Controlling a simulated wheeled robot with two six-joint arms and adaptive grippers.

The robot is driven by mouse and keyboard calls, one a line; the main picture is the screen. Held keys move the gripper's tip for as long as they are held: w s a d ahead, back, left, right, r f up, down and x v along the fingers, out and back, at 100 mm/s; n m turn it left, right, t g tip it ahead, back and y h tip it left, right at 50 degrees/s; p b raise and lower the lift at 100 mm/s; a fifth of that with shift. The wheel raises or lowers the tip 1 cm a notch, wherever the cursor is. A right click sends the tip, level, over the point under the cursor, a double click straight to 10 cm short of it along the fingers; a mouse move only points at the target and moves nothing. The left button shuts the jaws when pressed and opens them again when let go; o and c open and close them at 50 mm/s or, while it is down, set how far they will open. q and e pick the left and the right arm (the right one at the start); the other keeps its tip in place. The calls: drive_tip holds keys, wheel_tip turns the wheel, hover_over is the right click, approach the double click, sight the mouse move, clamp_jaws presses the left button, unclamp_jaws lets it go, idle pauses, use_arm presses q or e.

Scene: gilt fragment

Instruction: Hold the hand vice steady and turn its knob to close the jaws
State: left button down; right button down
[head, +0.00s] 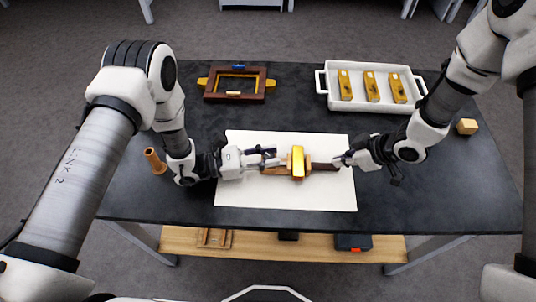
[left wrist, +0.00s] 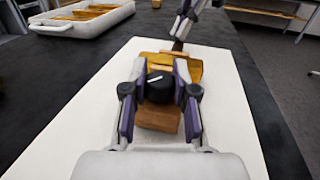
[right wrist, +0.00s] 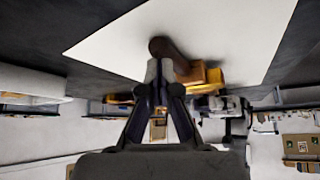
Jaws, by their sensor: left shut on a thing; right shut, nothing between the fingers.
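The wooden hand vice (head: 276,171) lies across a white sheet (head: 330,195), with a gold piece (head: 298,158) at its middle between wooden jaws. Its dark handle (head: 324,167) points right. My left gripper (head: 270,157) is shut on the black knob (left wrist: 160,87) at the vice's left end; the knob has a white mark on top. My right gripper (head: 338,161) is shut and empty at the handle's right end. In the right wrist view its closed fingertips (right wrist: 159,70) overlap the handle (right wrist: 162,45); I cannot tell whether they touch it.
A dark wooden frame (head: 211,90) lies at the back left. A white tray (head: 333,98) with three gold pieces stands at the back right. A wooden cylinder (head: 154,161) is left of the sheet, and a small block (head: 467,126) is at the right. The sheet's front is clear.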

sight(268, 155)
use_arm(q)
drive_tip(key=m+g, duration=0.2)
drive_tip(key=g, duration=0.2)
drive_tip(key=m+g, duration=0.3)
drive_tip(key=g, duration=0.1)
drive_tip(key=shift+w, duration=0.1)
drive_tip(key=m+g+y, duration=0.2)
drive_tip(key=m+g, duration=0.1)
drive_tip(key=g, duration=0.1)
drive_tip(key=m+g+y, duration=0.2)
drive_tip(key=m+g, duration=0.1)
drive_tip(key=g, duration=0.1)
drive_tip(key=shift+g+y, duration=0.4)
drive_tip(key=c, duration=0.9)
unclamp_jaws()
drive_tip(key=shift+o, duration=0.2)
wheel_tip(268, 155, up, 10)
